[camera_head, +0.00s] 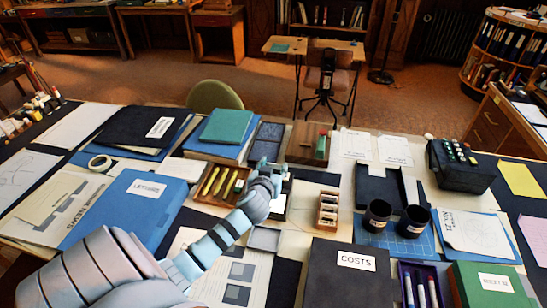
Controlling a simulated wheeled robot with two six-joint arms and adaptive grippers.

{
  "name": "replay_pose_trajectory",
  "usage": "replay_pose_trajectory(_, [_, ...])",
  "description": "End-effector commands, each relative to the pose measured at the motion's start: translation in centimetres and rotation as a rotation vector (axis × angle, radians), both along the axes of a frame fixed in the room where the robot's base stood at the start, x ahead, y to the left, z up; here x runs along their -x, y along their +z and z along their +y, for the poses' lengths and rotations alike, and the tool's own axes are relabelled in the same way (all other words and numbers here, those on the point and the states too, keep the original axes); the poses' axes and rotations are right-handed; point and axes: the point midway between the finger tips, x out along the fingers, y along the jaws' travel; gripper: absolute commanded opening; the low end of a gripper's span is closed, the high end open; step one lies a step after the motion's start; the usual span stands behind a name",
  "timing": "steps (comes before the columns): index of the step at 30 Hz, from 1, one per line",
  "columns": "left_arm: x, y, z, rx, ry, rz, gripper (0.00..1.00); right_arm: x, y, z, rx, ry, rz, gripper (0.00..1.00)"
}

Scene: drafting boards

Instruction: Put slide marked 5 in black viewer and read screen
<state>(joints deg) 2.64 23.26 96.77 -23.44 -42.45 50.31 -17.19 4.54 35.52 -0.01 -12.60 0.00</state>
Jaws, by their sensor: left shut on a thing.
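My left arm reaches in from the lower left, and its gripper (267,168) is over the middle of the table. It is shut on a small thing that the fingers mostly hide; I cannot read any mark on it. A wooden rack (328,210) with several small pale-labelled pieces stands to the right. My right gripper is not in view.
A wooden tray with yellow pieces (222,184) lies left of the gripper. Two black cups (377,214) (413,221), a black keyed device (461,165) and a black COSTS folder (347,276) are to the right. A blue binder (125,208) lies left. The table is crowded.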

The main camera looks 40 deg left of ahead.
Motion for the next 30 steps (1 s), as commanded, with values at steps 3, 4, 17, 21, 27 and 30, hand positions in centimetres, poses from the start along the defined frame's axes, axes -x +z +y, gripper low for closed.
replay_pose_trajectory(3, [0.0,-1.0,0.0,-0.001,-0.001,0.0,0.33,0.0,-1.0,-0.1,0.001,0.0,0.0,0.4])
replay_pose_trajectory(4, [0.0,-1.3,0.0,-0.001,-0.002,0.001,0.33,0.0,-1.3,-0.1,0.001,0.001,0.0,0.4])
replay_pose_trajectory(17, [0.0,-5.9,0.0,-0.001,-0.004,0.002,0.33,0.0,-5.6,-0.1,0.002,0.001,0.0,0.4])
replay_pose_trajectory(21, [0.0,-6.2,0.0,0.0,-0.004,0.001,0.33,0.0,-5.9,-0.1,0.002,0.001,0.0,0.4])
replay_pose_trajectory(27, [0.0,-6.1,0.0,-0.001,-0.004,0.002,0.33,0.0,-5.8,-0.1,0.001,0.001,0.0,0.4])
replay_pose_trajectory(30, [0.0,-6.1,0.0,-0.001,-0.004,0.002,0.55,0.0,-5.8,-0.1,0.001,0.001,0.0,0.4])
